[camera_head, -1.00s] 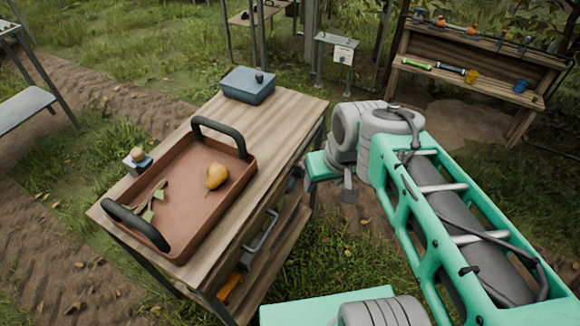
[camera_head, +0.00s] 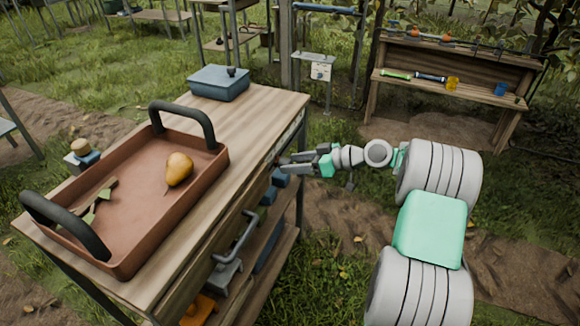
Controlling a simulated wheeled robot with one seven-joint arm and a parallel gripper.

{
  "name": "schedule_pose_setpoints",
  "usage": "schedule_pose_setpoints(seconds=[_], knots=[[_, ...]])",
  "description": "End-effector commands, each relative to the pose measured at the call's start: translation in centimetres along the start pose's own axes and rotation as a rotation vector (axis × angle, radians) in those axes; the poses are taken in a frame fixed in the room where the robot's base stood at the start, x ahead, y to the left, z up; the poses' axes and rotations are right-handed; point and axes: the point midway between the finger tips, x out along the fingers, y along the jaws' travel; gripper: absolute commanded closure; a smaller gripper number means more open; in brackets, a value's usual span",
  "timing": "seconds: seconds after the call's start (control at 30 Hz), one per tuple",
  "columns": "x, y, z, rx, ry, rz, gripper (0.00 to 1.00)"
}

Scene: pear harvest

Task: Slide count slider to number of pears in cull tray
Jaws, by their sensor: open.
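The reddish-brown cull tray (camera_head: 135,262) with two black handles lies on the wooden table. One yellow-orange pear (camera_head: 178,169) lies in it, with some leaves and a twig (camera_head: 95,203) at its left. A pale strip (camera_head: 290,138) shows on the table's right side edge; it may be the count slider's scale, but its marks and knob are too small to make out. My gripper (camera_head: 284,163) is open beside that edge, pointing left at the strip's near end. I cannot tell whether its fingertips touch anything.
A blue lidded box (camera_head: 219,83) stands at the table's far end. A small knobbed object (camera_head: 82,153) sits beyond the tray's left side. Below the tabletop, a metal handle (camera_head: 236,240) and shelf items stand close to my arm's side. A tool bench (camera_head: 450,85) is at back right.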

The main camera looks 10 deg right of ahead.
Motion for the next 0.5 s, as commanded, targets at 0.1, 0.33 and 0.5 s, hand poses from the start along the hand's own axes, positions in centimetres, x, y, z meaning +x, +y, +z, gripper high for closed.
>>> schedule_pose_setpoints(seconds=[0.1, 0.33, 0.5], knots=[[1.38, -0.02, 0.02, -0.001, -0.001, 0.0, 0.46], [1.73, -0.01, -0.04, 0.0, -0.001, 0.001, 0.46], [1.72, -0.02, -0.03, 0.0, -0.002, 0.0, 0.56]])
